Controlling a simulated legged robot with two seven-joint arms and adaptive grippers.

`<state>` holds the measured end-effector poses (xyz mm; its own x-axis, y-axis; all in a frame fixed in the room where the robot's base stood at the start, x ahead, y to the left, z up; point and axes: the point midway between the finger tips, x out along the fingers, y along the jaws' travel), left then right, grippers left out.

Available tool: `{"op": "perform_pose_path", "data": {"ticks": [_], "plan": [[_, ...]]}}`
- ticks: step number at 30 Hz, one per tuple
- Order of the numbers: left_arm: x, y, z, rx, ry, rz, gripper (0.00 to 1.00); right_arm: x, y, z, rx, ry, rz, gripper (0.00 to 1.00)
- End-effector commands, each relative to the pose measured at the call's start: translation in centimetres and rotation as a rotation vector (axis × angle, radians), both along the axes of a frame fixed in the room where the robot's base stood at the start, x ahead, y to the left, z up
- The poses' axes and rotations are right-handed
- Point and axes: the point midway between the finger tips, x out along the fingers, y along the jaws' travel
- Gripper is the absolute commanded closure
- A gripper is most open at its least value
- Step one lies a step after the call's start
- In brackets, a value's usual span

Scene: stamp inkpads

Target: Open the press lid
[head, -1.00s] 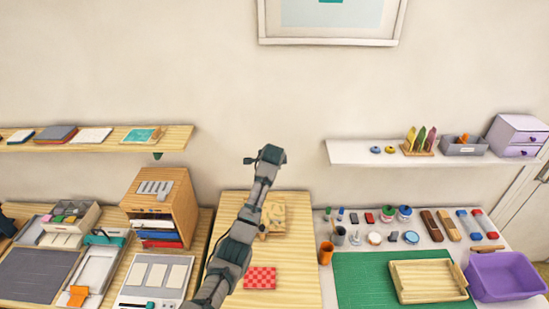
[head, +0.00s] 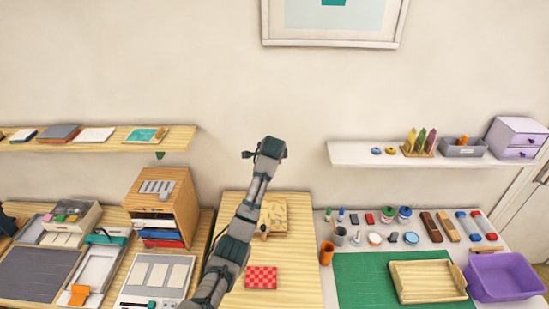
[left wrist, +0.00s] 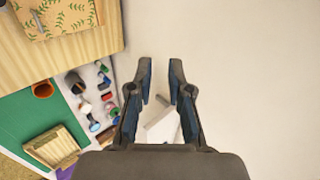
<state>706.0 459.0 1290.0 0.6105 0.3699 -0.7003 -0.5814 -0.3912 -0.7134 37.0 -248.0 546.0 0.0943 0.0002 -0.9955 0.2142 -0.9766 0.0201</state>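The press (head: 275,212) appears to be the light wooden piece with a leaf pattern, lying on the middle wooden table behind my left arm. Its patterned top lies flat and looks shut; my arm hides its left part. It also shows at the upper left of the left wrist view (left wrist: 75,14), with a small knob at its edge. My left gripper (left wrist: 161,66) is open and empty, apart from the press. In the head view my left arm reaches up over the table, with its hand (head: 268,150) above the press against the wall. My right gripper is not in view.
A red checkered block (head: 261,278) lies on the table in front of the press. A wooden cabinet (head: 176,195) stands to the left. To the right are an orange cup (head: 326,254), a green mat (head: 362,285) and a wooden tray (head: 430,290). A shelf (head: 350,153) hangs above.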

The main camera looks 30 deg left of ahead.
Motion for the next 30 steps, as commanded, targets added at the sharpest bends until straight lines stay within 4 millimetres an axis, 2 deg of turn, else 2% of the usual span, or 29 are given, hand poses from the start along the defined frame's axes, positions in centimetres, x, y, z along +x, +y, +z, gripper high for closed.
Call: {"op": "perform_pose_path", "data": {"ticks": [8,21,25,30], "plan": [[-0.3,-0.4,0.6,0.002,-0.003,0.000,0.81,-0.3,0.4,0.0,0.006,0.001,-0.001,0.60],[-5.7,-3.3,6.6,0.002,-0.003,0.000,0.81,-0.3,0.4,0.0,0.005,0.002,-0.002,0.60],[-6.7,-3.8,7.7,0.000,-0.001,0.001,0.81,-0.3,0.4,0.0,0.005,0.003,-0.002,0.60],[-7.2,-4.1,8.2,-0.001,0.000,0.001,0.81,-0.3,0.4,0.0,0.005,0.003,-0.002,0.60]]}}
